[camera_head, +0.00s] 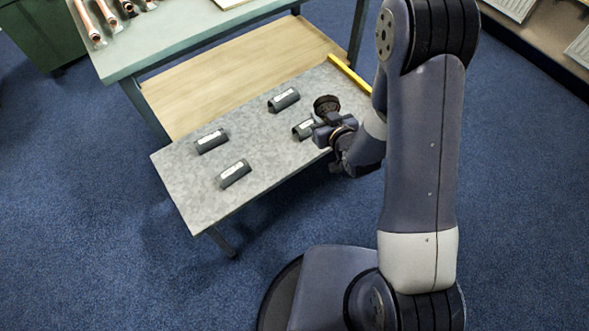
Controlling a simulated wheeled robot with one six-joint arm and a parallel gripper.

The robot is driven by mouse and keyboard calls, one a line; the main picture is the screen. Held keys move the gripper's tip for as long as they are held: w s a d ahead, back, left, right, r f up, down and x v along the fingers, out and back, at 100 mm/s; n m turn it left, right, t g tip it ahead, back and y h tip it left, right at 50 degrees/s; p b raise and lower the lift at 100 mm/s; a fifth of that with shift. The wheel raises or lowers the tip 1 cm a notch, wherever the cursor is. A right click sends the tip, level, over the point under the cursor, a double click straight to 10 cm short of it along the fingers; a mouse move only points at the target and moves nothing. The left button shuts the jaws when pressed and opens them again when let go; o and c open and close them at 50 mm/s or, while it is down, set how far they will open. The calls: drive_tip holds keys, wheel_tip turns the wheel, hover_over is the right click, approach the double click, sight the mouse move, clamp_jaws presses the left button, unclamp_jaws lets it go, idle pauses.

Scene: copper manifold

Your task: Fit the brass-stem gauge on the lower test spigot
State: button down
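My gripper (322,132) is over the right part of a low grey speckled shelf (195,190). A dark round thing (326,103), perhaps the gauge, shows right at its fingers. No brass stem can be made out. The fingers are small and partly covered, so I cannot tell whether they are shut on it. No test spigot can be made out. Copper pipes (88,22) lie on the green tabletop at the upper left, cut off by the picture's edge.
Several dark, white-labelled half-round pieces (235,173) stand on the grey shelf; one (303,128) is close beside my gripper. A yellow bar (349,73) lies at the shelf's right end. A wooden board (245,78) lies behind. Blue carpet (110,240) is clear in front.

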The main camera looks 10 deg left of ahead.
sight(291, 156)
drive_tip(key=s+a+f+n+g+y+b, duration=0.2)
drive_tip(key=a+f+n+y+b, duration=0.1)
drive_tip(key=a+f+b, duration=0.5)
wheel_tip(291, 156, down, 8)
drive_tip(key=b, duration=0.3)
drive_tip(key=shift+a+f+b, duration=0.1)
drive_tip(key=shift+b, duration=0.25)
drive_tip(key=shift+f, duration=0.1)
drive_tip(key=shift+f+b, duration=0.15)
drive_tip(key=shift+b, duration=0.15)
drive_tip(key=c, duration=1.3)
unclamp_jaws()
drive_tip(key=shift+r, duration=0.25)
